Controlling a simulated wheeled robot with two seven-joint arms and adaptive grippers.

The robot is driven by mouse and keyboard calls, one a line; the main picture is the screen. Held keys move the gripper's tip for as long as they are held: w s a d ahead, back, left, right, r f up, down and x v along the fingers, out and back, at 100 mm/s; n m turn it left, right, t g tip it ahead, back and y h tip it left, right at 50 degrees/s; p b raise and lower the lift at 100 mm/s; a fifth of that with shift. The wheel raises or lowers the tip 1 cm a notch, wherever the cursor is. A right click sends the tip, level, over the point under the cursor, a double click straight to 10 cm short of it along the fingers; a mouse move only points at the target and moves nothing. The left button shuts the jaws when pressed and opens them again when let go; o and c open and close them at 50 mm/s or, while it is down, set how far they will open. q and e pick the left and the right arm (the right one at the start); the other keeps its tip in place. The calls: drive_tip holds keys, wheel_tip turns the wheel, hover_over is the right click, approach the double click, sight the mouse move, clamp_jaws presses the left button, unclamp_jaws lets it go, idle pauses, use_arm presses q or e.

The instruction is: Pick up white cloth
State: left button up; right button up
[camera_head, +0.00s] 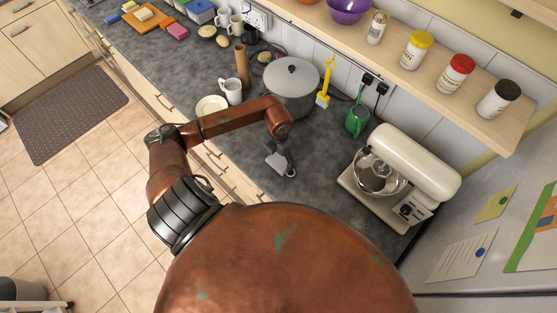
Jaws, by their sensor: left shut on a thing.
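My left gripper (282,165) hangs at the end of my copper-coloured arm, pointing down over the grey counter in front of the pot. It is shut on a small pale piece, the white cloth (272,157), which shows at the left of the fingers. The cloth is small in this view and partly hidden by the gripper. I cannot tell whether it touches the counter. My right gripper is not in view.
A large lidded pot (292,88) stands behind the gripper. A white mug (232,91) and a plate (211,106) are to its left. The counter (320,172) between gripper and mixer is clear.

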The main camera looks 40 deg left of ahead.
sight(279, 161)
use_arm(q)
drive_tip(key=shift+r, duration=0.15)
drive_tip(key=shift+r, duration=0.25)
wheel_tip(279, 161, up, 2)
drive_tip(key=shift+r+b, duration=0.1)
drive_tip(key=shift+b, duration=0.65)
drive_tip(key=s+r+b, duration=0.2)
drive_tip(key=s+r, duration=0.8)
drive_tip(key=s, duration=0.4)
drive_tip(key=shift+b, duration=0.35)
drive_tip(key=o, duration=0.5)
drive_tip(key=c, duration=0.4)
